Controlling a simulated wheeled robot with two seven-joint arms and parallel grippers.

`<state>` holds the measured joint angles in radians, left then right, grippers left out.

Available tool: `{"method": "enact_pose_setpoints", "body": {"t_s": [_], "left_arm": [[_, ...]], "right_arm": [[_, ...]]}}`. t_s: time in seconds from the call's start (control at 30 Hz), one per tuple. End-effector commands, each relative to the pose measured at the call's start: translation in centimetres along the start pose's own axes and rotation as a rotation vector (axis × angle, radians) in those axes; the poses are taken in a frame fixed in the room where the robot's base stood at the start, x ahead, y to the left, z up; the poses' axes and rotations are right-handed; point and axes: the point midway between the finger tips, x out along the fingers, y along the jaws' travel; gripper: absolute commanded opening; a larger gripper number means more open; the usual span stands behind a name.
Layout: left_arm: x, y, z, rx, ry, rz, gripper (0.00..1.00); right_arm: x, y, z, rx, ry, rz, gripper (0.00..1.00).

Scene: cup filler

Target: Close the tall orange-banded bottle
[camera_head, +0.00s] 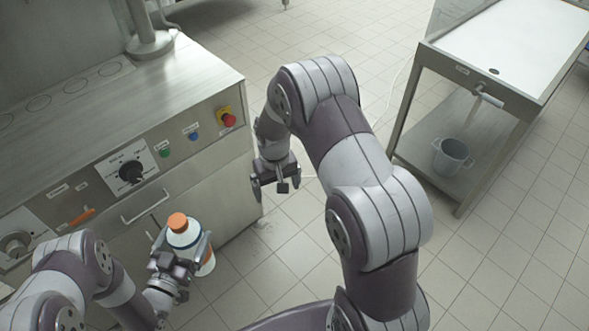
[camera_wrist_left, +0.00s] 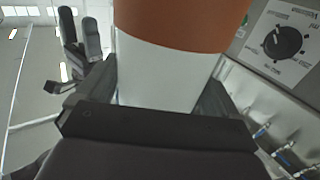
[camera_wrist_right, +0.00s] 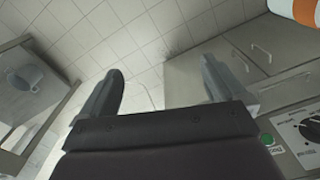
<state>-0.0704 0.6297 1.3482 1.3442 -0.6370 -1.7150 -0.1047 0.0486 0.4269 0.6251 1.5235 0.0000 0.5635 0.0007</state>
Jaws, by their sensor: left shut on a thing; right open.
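The tall bottle (camera_head: 188,235) is white with a blue ring near its shoulder and an orange band low on its side. An orange cap (camera_head: 177,222) sits on its top; I cannot tell whether it is tight. My left gripper (camera_head: 184,247) is shut on the bottle's body and holds it roughly upright in front of the counter. The left wrist view shows the bottle's white wall (camera_wrist_left: 160,75) between the fingers. My right gripper (camera_head: 276,185) is open and empty, to the right of the bottle and apart from it. Its two fingers show spread in the right wrist view (camera_wrist_right: 160,85).
A steel counter (camera_head: 190,85) with a dial (camera_head: 131,172), coloured buttons and a red stop button (camera_head: 229,120) stands behind the bottle. A steel table (camera_head: 510,60) with a grey bucket (camera_head: 452,158) on its lower shelf stands at right. Tiled floor between them is free.

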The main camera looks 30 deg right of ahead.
Motion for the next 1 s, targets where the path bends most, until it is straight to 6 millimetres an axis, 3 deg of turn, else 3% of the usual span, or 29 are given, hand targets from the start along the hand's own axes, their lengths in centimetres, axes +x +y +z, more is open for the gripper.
{"method": "enact_pose_setpoints", "body": {"t_s": [0.23,0.5,0.87,0.93,1.0], "left_arm": [[0.1,-0.1,-0.2,0.002,0.006,0.0,0.09],[0.1,-0.1,-0.2,0.002,0.006,0.0,0.09],[0.1,-0.1,-0.2,0.002,0.006,0.0,0.09],[0.1,-0.1,-0.2,0.002,0.006,0.0,0.09],[0.1,-0.1,-0.2,0.002,0.006,0.0,0.09]], "right_arm": [[-3.6,3.0,0.0,0.073,0.0,0.0,0.97],[-5.2,4.4,0.9,0.108,-0.002,0.0,0.97],[-5.3,4.3,0.9,0.105,-0.002,0.0,0.97],[-6.4,3.7,0.2,0.087,0.025,0.001,0.97],[-9.0,2.3,0.4,0.052,0.063,0.002,0.97]]}}
